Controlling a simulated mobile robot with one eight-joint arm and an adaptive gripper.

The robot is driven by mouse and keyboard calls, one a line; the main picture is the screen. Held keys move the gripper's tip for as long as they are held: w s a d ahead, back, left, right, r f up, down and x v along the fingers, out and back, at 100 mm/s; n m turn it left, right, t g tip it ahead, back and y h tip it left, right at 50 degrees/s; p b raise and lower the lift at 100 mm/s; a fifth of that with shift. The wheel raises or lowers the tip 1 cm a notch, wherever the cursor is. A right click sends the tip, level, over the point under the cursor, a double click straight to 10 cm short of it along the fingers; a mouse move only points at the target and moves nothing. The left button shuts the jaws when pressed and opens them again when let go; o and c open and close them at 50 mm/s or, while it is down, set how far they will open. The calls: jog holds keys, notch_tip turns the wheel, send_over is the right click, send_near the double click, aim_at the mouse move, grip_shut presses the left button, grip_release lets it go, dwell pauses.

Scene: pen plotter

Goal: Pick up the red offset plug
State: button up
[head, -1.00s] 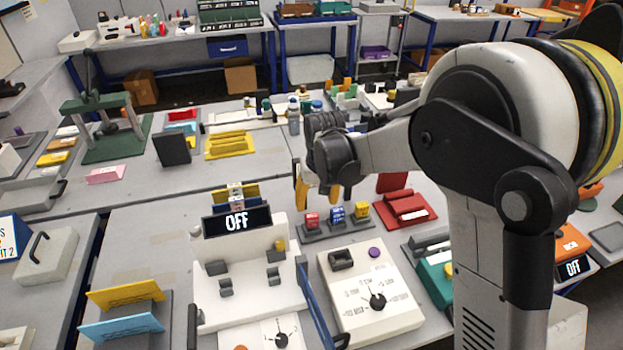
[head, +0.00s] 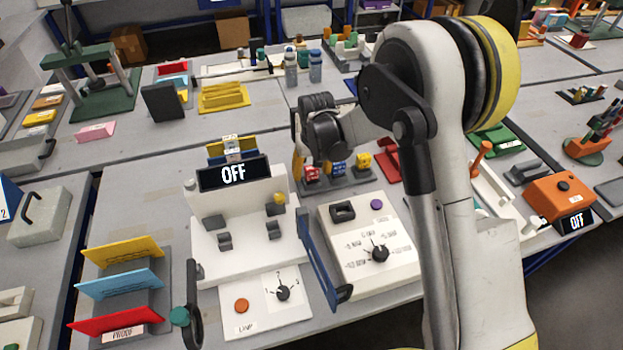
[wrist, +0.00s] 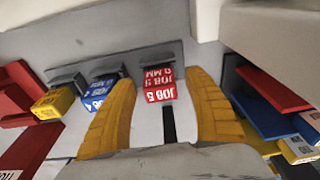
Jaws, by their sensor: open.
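The red offset plug (wrist: 159,84) is a small red block with white lettering reading "JOB 5" and "9 MM". It sits in a dark grey holder at the near end of a row of three plugs. In the head view the red plug (head: 312,174) is partly covered by my gripper (head: 311,164). In the wrist view my gripper (wrist: 161,85) is open, with one yellow finger on each side of the red plug. I cannot tell whether either finger touches it. A blue plug (wrist: 98,95) and a yellow plug (wrist: 52,103) sit beside it in the row.
A white fixture with an OFF display (head: 234,173) stands left of the plugs. A white dial box (head: 367,240) stands in front of them. Red, blue and yellow plates (wrist: 265,115) lie close to the right finger in the wrist view. Yellow holders (head: 223,97) stand farther back.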

jog(key=shift+f, duration=0.1)
jog(key=c, duration=1.2)
jog(key=shift+c, duration=0.4)
